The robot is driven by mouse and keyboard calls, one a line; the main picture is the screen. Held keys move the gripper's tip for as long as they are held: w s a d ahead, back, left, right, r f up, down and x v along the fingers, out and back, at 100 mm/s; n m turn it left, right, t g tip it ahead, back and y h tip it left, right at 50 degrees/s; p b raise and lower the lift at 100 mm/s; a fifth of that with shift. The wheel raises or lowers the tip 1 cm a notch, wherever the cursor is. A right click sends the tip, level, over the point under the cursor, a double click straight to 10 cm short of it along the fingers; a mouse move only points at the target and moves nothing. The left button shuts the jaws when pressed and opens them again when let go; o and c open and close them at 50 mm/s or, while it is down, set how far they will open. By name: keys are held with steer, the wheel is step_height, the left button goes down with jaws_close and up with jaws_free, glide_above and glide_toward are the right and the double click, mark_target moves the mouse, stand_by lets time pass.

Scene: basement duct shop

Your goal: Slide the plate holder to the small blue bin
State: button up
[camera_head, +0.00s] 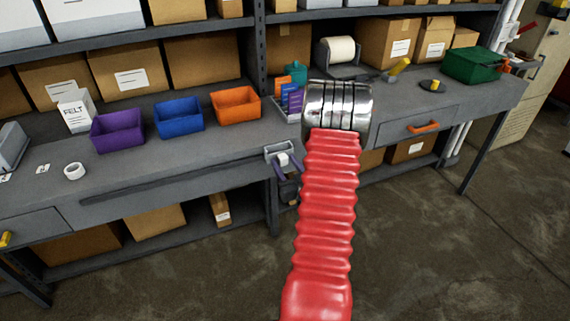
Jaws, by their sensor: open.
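The plate holder (288,109) is a small light-grey rack on the bench. Upright orange, blue and purple plates stand in it. The small blue bin (178,118) is to its left, with the orange bin between them. My red ribbed arm with chrome rings rises through the middle of the picture, just right of the holder, and hides some of the bench behind it.
The orange bin (235,105) stands between blue bin and holder; a purple bin (118,132) is left of the blue one. A teal pot (296,72) is behind the holder. A tape roll (75,171) lies at left. The bench front below the bins is clear.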

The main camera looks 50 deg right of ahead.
steer(key=shift+w+d, duration=0.1)
steer(key=shift+w, duration=0.05)
jaws_close()
stand_by(0.5)
